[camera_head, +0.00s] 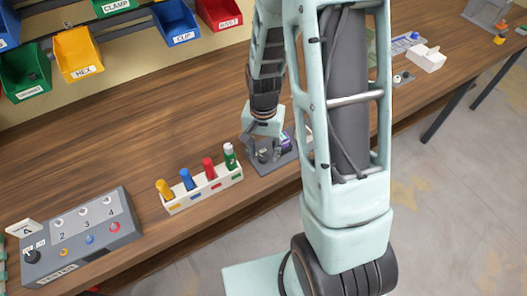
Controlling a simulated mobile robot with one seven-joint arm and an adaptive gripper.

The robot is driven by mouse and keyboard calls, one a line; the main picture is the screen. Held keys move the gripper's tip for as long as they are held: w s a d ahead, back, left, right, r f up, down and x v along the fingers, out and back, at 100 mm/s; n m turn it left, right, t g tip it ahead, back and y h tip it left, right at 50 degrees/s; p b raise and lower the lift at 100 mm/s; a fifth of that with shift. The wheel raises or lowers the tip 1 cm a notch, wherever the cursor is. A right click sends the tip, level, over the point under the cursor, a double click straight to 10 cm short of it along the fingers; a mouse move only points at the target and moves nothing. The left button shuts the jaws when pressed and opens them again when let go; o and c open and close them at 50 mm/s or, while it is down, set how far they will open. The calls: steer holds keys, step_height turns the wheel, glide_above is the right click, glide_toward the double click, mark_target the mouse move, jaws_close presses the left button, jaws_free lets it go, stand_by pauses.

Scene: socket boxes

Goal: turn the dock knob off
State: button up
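My gripper (263,152) points down over a small grey dock-like base (286,158) near the middle of the bench. Its dark fingers are at or just above the base, close to small dark parts on it. A purple item (286,141) stands at the right of the base, partly behind my arm. I cannot make out a knob there, nor whether the fingers touch or grip anything. A black knob (33,256) shows on the grey tester box (82,238) at the lower left, far from my gripper.
A white rack (205,192) with yellow, blue, red and green-and-white pieces stands just left of the base. Coloured bins (77,54) hang along the back. A white box (426,58) lies at the right. The bench between bins and rack is clear.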

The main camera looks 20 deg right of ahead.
mark_target(263, 155)
step_height(263, 155, up, 12)
stand_by(0.8)
stand_by(0.3)
